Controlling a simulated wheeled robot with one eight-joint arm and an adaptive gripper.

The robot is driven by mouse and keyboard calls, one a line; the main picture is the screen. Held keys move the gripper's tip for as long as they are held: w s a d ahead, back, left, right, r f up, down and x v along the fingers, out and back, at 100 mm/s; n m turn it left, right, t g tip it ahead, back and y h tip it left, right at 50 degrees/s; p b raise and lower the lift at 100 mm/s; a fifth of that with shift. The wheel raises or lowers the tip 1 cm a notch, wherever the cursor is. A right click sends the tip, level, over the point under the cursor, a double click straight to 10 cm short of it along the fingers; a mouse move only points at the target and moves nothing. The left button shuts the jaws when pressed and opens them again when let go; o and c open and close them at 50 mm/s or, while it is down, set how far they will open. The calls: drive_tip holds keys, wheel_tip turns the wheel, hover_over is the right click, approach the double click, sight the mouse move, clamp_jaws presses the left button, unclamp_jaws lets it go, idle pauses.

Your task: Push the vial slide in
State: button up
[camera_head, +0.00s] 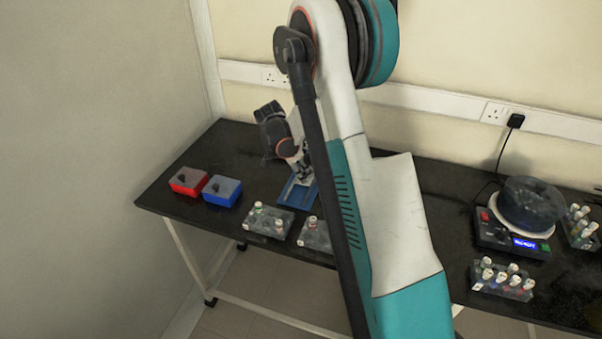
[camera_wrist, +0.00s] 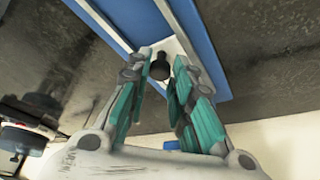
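The vial slide is a pale plate (camera_wrist: 178,46) with a black round knob (camera_wrist: 160,68), set in a blue frame (camera_wrist: 205,45) in the wrist view. In the head view the blue frame (camera_head: 291,197) lies on the dark bench, partly hidden behind my arm. My gripper (camera_wrist: 164,68) has its teal fingers apart, one on each side of the knob. A gap shows between fingers and knob; I cannot tell how far the tips reach along it. In the head view my gripper (camera_head: 304,172) is above the blue frame. No vial shows on the slide.
A red box (camera_head: 186,183) and a blue box (camera_head: 222,192) stand left on the bench (camera_head: 160,198). Two vial racks (camera_head: 268,224) (camera_head: 315,238) are near the front edge. A device with a display (camera_head: 510,238) and more racks (camera_head: 503,283) stand right.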

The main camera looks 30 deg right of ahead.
drive_tip(key=o, duration=0.3)
drive_tip(key=shift+w+d, duration=0.2)
drive_tip(key=shift+a, duration=0.1)
drive_tip(key=v, duration=1.2)
drive_tip(key=shift+s, duration=0.1)
drive_tip(key=shift+r, duration=0.1)
